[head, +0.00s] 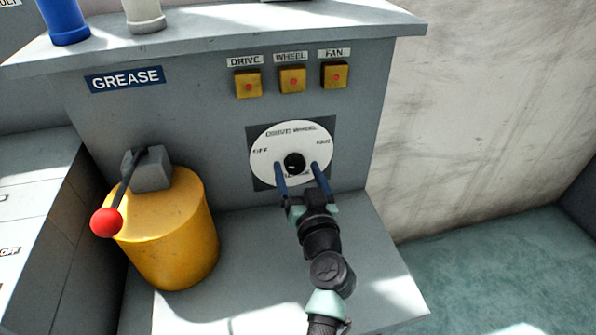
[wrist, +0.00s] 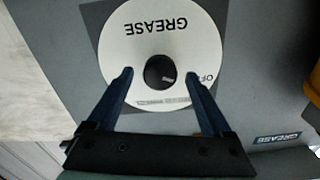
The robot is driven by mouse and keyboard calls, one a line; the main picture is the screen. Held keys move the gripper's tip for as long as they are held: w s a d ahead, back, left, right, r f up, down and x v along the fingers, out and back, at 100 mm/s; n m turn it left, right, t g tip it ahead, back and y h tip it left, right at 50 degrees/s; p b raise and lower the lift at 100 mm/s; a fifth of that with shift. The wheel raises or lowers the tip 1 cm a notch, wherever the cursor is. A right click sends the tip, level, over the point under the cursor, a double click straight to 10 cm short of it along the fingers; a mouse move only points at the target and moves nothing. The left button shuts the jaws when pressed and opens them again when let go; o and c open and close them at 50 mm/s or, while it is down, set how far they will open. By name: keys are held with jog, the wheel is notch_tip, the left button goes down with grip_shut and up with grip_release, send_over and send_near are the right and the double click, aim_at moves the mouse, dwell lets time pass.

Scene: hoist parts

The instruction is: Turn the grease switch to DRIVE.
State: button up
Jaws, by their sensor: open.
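The grease switch is a white round dial (head: 262,150) on a dark square plate, on the grey front panel. Its labels read OFF at the left, DRIVE and WHEEL along the top; a label at the right is too small to read. A black round knob (head: 294,163) sits at the dial's middle; it also shows in the wrist view (wrist: 160,71). A small light mark is on the knob. My gripper (head: 298,165) is open, its two blue fingers on either side of the knob. In the wrist view my gripper (wrist: 162,75) shows clear gaps between fingers and knob.
A yellow grease drum (head: 170,240) with a red-ended lever (head: 107,221) stands left of my arm. Yellow boxes with red buttons, labelled DRIVE (head: 248,84), WHEEL (head: 292,79) and FAN (head: 335,75), sit above the dial. A grey ledge (head: 375,250) lies below.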

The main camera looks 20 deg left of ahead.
jog(key=shift+w+a, duration=0.1)
jog(key=shift+w, duration=0.05)
grip_shut()
dwell(0.4)
jog(key=shift+m, duration=0.4)
jog(key=m, duration=0.3)
jog(key=shift+m+b, duration=0.3)
jog(key=shift+m, duration=0.1)
jog(key=m, duration=0.4)
